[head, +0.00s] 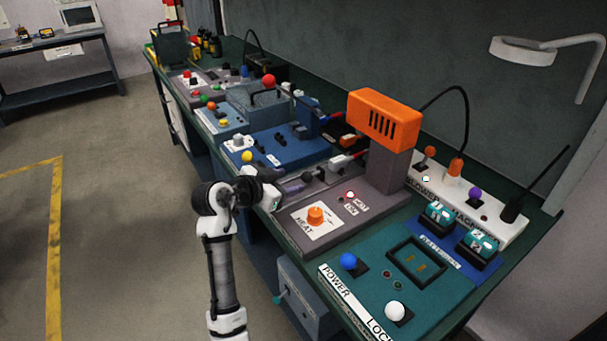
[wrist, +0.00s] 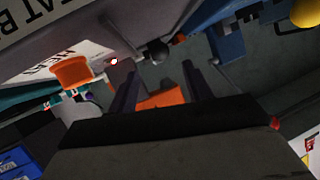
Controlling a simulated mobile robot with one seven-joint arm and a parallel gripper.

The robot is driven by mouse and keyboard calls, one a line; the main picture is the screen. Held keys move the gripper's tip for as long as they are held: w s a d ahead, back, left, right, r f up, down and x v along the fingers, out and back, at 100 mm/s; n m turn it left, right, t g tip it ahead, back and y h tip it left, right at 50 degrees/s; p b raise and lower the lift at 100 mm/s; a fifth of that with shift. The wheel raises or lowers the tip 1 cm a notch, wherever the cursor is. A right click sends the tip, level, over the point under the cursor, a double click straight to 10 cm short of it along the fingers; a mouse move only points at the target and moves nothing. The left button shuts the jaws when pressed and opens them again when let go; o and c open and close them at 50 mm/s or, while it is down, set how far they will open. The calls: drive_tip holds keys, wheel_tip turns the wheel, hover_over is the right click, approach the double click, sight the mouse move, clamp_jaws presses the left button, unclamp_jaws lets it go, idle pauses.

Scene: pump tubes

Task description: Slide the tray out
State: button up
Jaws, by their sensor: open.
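The heat station (head: 292,239) has a grey base with an orange dial (head: 315,215) labelled HEAT and an orange heater head (head: 383,121) on a grey column. A dark round knob (head: 307,176) at its left side seems to be the tray's handle; the tray itself cannot be made out clearly. In the wrist view a dark ball knob (wrist: 157,52) lies just beyond my fingertips, near the gap between them. My gripper (wrist: 160,70) is open and empty, with two dark fingers apart. In the head view my gripper (head: 277,191) is at the bench's front edge, beside the heat station, partly hidden.
A teal panel (head: 340,262) with a blue knob (head: 348,261) and a white knob (head: 396,311) is at the front right. A blue station (head: 285,147) lies behind my gripper. A white strip (head: 480,206) with knobs runs along the wall. The floor (head: 120,190) at left is clear.

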sight(304, 178)
drive_tip(key=p+x, duration=0.1)
drive_tip(key=x, duration=0.6)
drive_tip(key=shift+w+d, duration=0.1)
drive_tip(key=shift+w, duration=0.05)
clamp_jaws()
